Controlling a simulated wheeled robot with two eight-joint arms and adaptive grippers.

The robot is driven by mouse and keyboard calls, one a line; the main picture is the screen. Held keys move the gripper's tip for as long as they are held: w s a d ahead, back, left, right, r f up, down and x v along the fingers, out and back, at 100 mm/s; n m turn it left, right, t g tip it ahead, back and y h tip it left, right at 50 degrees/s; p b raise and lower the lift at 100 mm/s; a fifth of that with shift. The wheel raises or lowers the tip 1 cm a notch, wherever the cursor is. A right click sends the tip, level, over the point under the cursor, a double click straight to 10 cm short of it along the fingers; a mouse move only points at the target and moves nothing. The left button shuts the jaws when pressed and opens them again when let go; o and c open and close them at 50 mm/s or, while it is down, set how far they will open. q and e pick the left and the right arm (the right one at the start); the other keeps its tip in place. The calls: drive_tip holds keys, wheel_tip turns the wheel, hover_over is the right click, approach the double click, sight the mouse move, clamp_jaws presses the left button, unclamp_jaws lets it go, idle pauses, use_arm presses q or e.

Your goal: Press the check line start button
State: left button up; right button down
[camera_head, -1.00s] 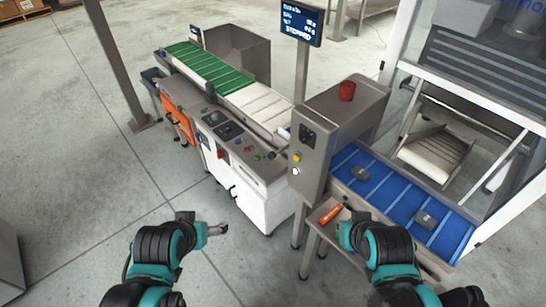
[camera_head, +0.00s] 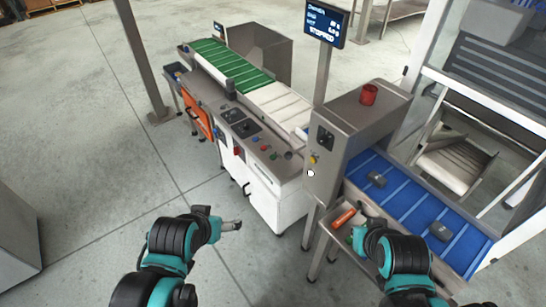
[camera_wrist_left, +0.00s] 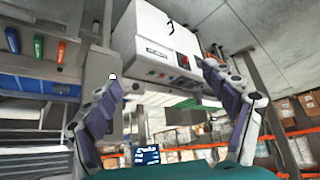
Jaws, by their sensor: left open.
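In the left wrist view the button panel (camera_wrist_left: 170,76) shows beyond my fingers. My left gripper (camera_head: 235,224) is open and empty, over the floor in front of the white cabinet (camera_head: 276,200), apart from the panel. Its spread fingers frame the panel in the wrist view (camera_wrist_left: 162,75). My right gripper (camera_head: 362,228) is beside the small side shelf; its fingers are mostly hidden.
A screen (camera_head: 325,22) reads stopped. A metal housing (camera_head: 345,125) with a red lamp (camera_head: 368,94) and a yellow button (camera_head: 313,160) stands right of the panel. A blue belt (camera_head: 400,200) and an orange-handled tool (camera_head: 343,217) are near my right arm. Open floor lies left.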

use_arm(q)
clamp_jaws()
idle(1.3)
